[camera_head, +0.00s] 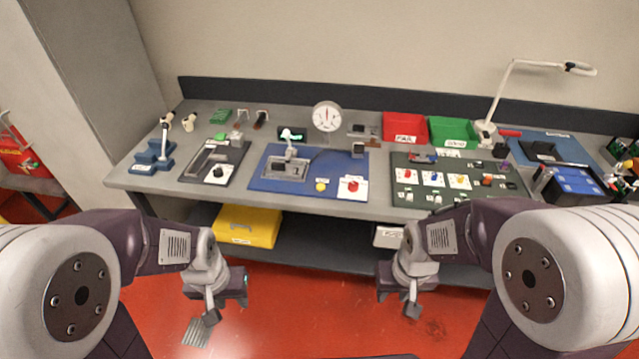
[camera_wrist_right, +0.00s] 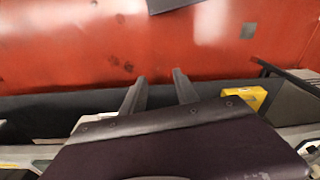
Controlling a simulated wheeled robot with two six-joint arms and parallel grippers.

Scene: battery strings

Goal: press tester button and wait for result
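A blue mat (camera_head: 310,192) on the bench carries a grey fixture (camera_head: 287,170), a yellow button (camera_head: 321,185) and a red button (camera_head: 353,185) on a white plate. A round dial gauge (camera_head: 327,117) stands behind the mat. To the left, a dark grey station (camera_head: 198,178) has a black knob or button (camera_head: 218,171). I cannot tell which is the tester's button. My left gripper (camera_head: 211,306) hangs below and in front of the bench; its opening is unclear. My right gripper (camera_head: 411,302) also hangs there, apart from everything. In the wrist view its fingers (camera_wrist_right: 160,90) are spread and empty.
A red bin (camera_head: 404,126) and a green bin (camera_head: 453,131) stand at the back. A white lamp (camera_head: 506,90) rises beside them. A dark board (camera_head: 420,199) with coloured parts lies right of the blue mat. A yellow box (camera_head: 247,226) sits on the lower shelf.

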